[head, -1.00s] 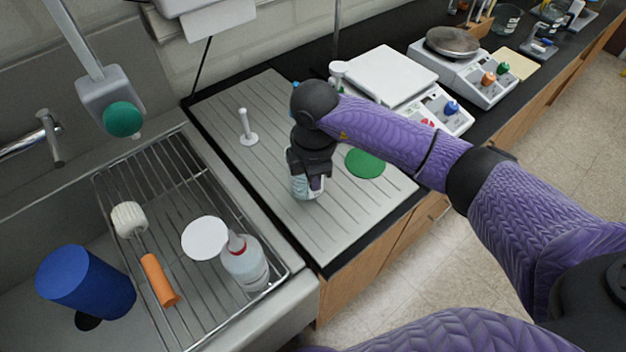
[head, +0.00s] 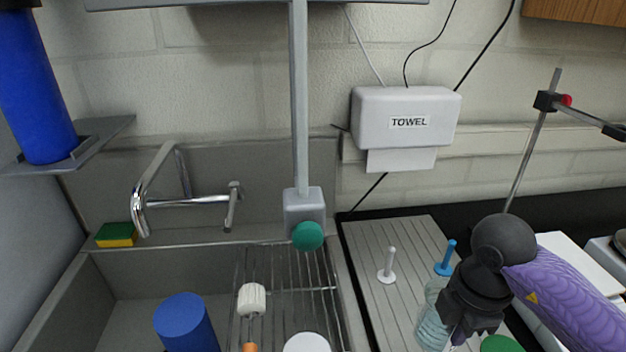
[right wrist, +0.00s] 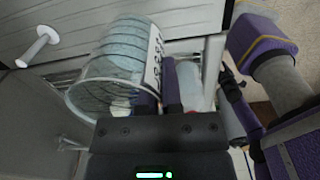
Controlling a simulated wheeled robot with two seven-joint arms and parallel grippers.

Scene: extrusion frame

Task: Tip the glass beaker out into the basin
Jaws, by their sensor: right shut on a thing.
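The clear glass beaker (head: 433,322) is at the draining board, right of the basin (head: 122,322) in the head view. My right gripper (head: 462,325) is shut on it from the right side. My left gripper is not in view.
A wire rack (head: 325,290) stands on the basin's right side, with a brush (head: 252,299) and white disc (head: 307,343). A blue cylinder (head: 186,325) is inside the basin.

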